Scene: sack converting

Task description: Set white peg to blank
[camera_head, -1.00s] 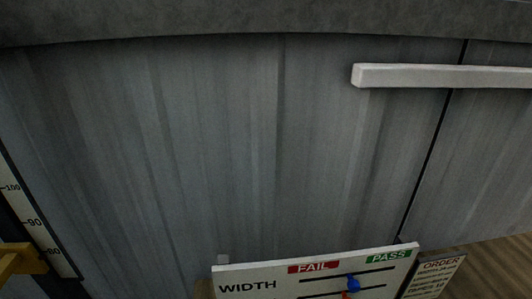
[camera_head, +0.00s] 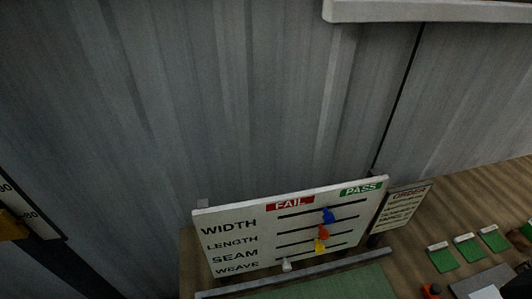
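A white board (camera_head: 225,210) with rows WIDTH, LENGTH, SEAM and WEAVE stands tilted at the lower middle. It has a red FAIL label (camera_head: 290,203) and a green PASS label (camera_head: 361,188) along its top. The white peg (camera_head: 286,265) sits in the WEAVE row, near the left end of its slot, below the FAIL side. A blue peg (camera_head: 328,215), an orange-red peg (camera_head: 323,232) and a yellow peg (camera_head: 320,246) sit near the middle of the rows above. No word "blank" is legible on the board. Neither gripper is in view.
An ORDER card (camera_head: 403,205) stands right of the board. Several green pads with white labels (camera_head: 441,258) lie on the wooden surface at right. A green mat (camera_head: 345,285) lies before the board. A ruler (camera_head: 35,220) with a yellow piece (camera_head: 12,226) is at left.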

